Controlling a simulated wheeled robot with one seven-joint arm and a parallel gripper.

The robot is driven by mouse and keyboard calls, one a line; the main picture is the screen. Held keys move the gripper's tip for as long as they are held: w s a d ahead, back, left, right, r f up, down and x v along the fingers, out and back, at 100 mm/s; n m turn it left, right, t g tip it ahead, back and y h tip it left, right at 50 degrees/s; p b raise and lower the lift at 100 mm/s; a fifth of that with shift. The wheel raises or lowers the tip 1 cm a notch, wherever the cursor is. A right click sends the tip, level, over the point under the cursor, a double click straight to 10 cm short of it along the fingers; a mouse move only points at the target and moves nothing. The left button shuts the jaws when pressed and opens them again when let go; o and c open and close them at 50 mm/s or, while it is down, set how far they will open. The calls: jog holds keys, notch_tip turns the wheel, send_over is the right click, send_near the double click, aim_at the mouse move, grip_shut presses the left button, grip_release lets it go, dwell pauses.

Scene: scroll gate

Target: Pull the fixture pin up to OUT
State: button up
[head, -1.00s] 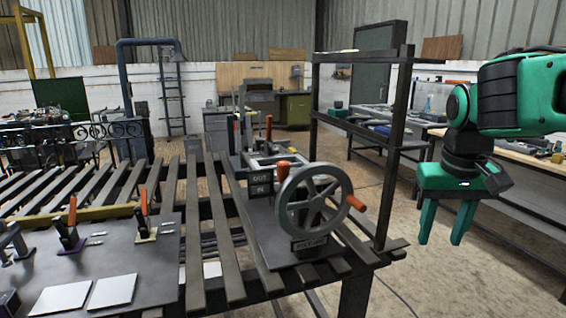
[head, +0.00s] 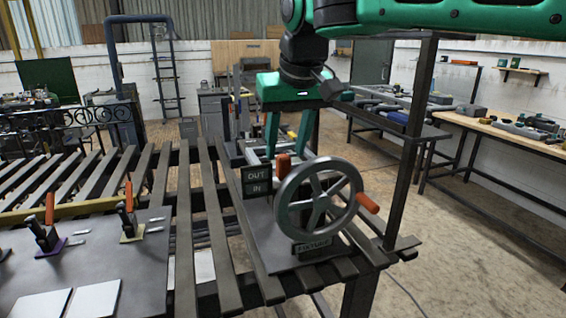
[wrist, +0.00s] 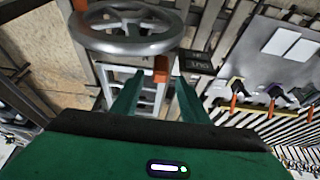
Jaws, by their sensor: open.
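The fixture pin's orange grip (head: 283,165) stands upright between the OUT/IN sign (head: 257,181) and the handwheel (head: 289,205) on a grey plate on the slatted bench. My gripper (head: 286,146) points down just above and behind the orange grip, fingers apart and empty. In the wrist view, the orange grip (wrist: 161,68) shows just beyond the open fingertips (wrist: 157,82), about midway between them. The pin's shaft below the grip is hidden.
The handwheel has its own orange handle (head: 368,203), and a FIXTURE plate (head: 312,245) below it. A dark rack post (head: 408,150) rises close to the right. A panel with toggle clamps (head: 100,270) lies at left. Open air surrounds my arm above the bench.

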aim_at(285, 156)
jog(key=shift+x, duration=2.6)
jog(key=shift+c, duration=0.6)
grip_shut()
